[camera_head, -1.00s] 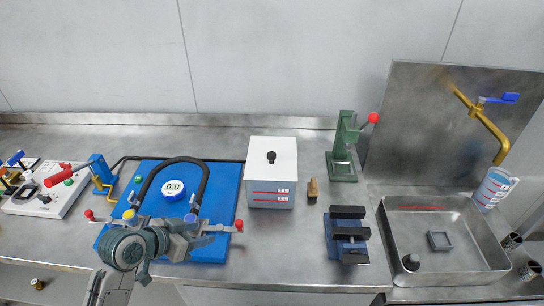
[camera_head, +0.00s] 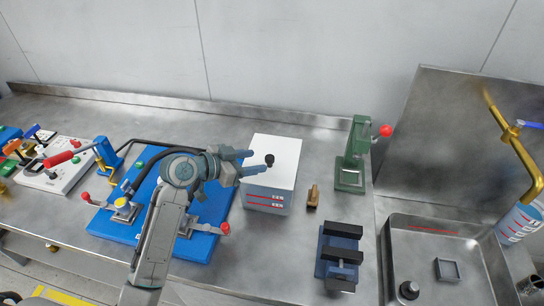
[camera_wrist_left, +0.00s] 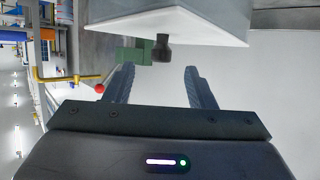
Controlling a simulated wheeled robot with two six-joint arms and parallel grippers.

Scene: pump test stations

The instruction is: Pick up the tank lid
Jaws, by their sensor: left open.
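The tank (camera_head: 268,200) is a box with red level lines on its front, standing mid-bench. Its white lid (camera_head: 284,150) sits on top, with a black knob (camera_head: 269,159) in the middle. My left gripper (camera_head: 257,162) is open and empty just left of the knob in the head view. In the left wrist view the lid (camera_wrist_left: 190,28) shows at the top, and its knob (camera_wrist_left: 162,48) stands just beyond the gap between the open fingertips (camera_wrist_left: 158,70), apart from them. My right gripper is not in view.
A blue board (camera_head: 195,245) with hoses and red-knobbed clamps lies to the left. A small brown block (camera_head: 313,196), a green press (camera_head: 351,165) and a blue-black fixture (camera_head: 338,255) stand right of the tank. A metal sink (camera_head: 430,227) is further right.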

